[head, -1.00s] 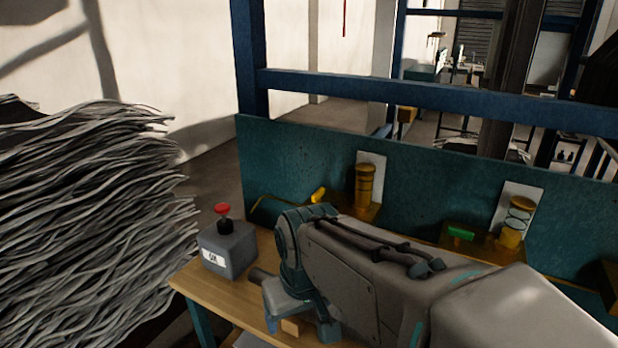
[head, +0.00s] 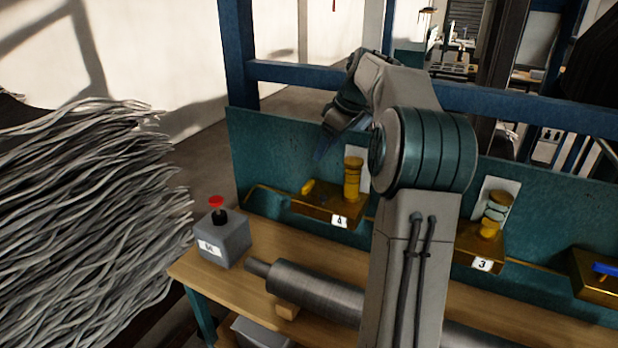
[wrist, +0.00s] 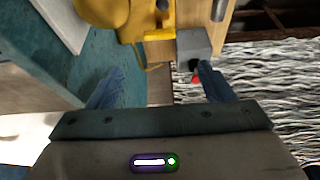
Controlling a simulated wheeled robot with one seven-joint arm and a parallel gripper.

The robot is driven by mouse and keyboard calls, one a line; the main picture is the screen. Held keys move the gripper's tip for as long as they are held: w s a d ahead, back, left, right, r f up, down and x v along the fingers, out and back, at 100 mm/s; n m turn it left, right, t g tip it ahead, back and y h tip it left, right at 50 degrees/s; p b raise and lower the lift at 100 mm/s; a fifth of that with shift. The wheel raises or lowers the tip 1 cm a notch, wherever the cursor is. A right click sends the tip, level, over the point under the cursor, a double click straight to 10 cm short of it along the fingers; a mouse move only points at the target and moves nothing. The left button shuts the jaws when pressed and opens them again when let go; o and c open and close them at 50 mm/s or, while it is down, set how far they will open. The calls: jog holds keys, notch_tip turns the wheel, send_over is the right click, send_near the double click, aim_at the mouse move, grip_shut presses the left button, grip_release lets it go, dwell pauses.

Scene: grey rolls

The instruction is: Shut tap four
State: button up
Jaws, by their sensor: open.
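Tap four is the brass block with the label 4 (head: 340,222), at the left of the teal panel. Its small yellow handle (head: 307,187) sticks up at the block's left, beside an upright ribbed yellow cylinder (head: 352,180). Yellow tap parts (wrist: 105,10) show at the top of that view, beyond the fingertips.
A grey box with a red button (head: 216,203) stands at the bench's left end. A grey roll (head: 315,290) lies along the wooden bench. Tap three (head: 481,263) and a blue-handled tap (head: 604,268) are to the right. The teal panel (head: 265,150) rises behind.

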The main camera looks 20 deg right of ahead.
aim_at(308, 184)
jog(key=p+x, duration=0.1)
jog(key=x, duration=1.2)
jog(key=shift+w+f+p, duration=0.1)
jog(key=shift+f+p, duration=0.2)
jog(key=shift+p, duration=0.1)
jog(key=shift+a, duration=0.1)
jog(key=c, duration=1)
